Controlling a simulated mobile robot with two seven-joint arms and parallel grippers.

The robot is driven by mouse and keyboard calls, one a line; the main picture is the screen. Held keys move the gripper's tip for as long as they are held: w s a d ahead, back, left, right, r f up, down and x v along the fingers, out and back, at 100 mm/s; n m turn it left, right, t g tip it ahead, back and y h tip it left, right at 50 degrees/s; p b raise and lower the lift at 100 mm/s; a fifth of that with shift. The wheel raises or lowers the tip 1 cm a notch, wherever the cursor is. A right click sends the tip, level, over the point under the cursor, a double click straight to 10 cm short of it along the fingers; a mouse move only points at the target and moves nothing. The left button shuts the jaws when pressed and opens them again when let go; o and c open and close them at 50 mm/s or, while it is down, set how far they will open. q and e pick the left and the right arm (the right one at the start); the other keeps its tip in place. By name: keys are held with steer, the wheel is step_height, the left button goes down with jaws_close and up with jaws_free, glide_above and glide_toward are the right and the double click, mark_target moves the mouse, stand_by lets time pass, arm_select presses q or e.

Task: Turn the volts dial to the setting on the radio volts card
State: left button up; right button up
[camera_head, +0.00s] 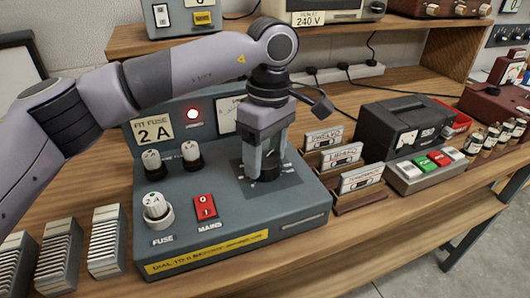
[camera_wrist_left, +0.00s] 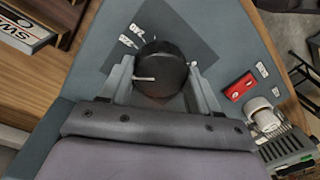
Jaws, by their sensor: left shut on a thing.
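The volts dial (camera_wrist_left: 165,62) is a round black knob with a white pointer line, on a dark square plate of the grey-blue bench unit (camera_head: 315,207). In the left wrist view its pointer aims to the picture's left, and white scale marks show beyond it, too small to read surely. My left gripper (camera_head: 266,172) reaches down from above and is shut on the dial, one finger on each side; it also shows in the left wrist view (camera_wrist_left: 162,84). A card (camera_head: 308,18) reading "240 V" is on the shelf device at the top; its small upper line is blurred. My right gripper is not in view.
Cassettes (camera_head: 361,178) and a black player (camera_head: 405,132) stand close at the right.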

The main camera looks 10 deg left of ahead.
mark_target(268, 159)
arm_select(q)
steer(key=m, duration=0.5)
steer(key=shift+r+m, duration=0.1)
steer(key=shift+m, duration=0.2)
steer(key=m, duration=0.5)
steer(key=shift+t, duration=0.4)
steer(key=shift+m, duration=0.3)
steer(key=o, duration=1.1)
steer(key=shift+c, duration=0.2)
steer(key=r, duration=0.7)
steer(key=shift+d, duration=0.3)
